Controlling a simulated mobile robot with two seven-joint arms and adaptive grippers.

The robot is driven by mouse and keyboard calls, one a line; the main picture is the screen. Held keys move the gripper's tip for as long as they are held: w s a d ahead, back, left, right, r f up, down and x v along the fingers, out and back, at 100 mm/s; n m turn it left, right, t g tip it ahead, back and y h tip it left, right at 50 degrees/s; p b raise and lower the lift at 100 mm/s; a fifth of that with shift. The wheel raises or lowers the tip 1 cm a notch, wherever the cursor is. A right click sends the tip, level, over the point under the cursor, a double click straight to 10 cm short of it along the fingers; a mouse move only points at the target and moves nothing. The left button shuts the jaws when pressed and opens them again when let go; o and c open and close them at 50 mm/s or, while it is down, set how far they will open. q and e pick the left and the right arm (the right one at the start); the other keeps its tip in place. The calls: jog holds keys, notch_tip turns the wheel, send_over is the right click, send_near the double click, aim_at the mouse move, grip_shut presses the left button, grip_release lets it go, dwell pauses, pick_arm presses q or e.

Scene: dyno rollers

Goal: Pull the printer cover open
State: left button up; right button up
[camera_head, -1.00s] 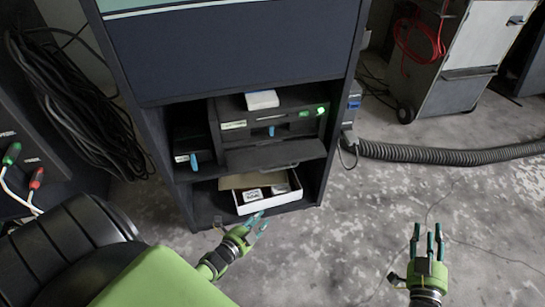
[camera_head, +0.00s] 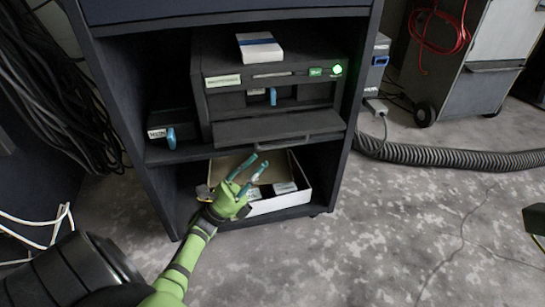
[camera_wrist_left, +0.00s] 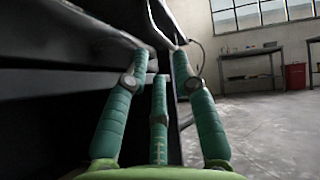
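The dark printer (camera_head: 270,100) stands on the cabinet's middle shelf, with a green light at its right. Its dark front cover panel (camera_head: 265,131) juts out at the lower front, with a handle bar (camera_head: 284,142) along its lower edge. My left gripper (camera_head: 251,166) is just below the panel, in front of the box on the lower shelf, fingers pointing up. Its fingers are spread and empty in the left wrist view (camera_wrist_left: 158,70), with dark cabinet or printer surfaces close by. I cannot tell whether a finger touches the handle. My right gripper is out of view.
A white open box (camera_head: 282,202) with small packs sits on the lower shelf. A white-and-blue pack (camera_head: 260,46) lies on the printer. The cabinet side (camera_head: 358,100) bounds the shelf. A grey hose (camera_head: 450,157) runs right. The floor in front is clear.

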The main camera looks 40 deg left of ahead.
aim_at(274, 147)
pick_arm(q)
jog(key=x, duration=0.6)
jog(key=shift+w+d+r, duration=0.1)
grip_shut()
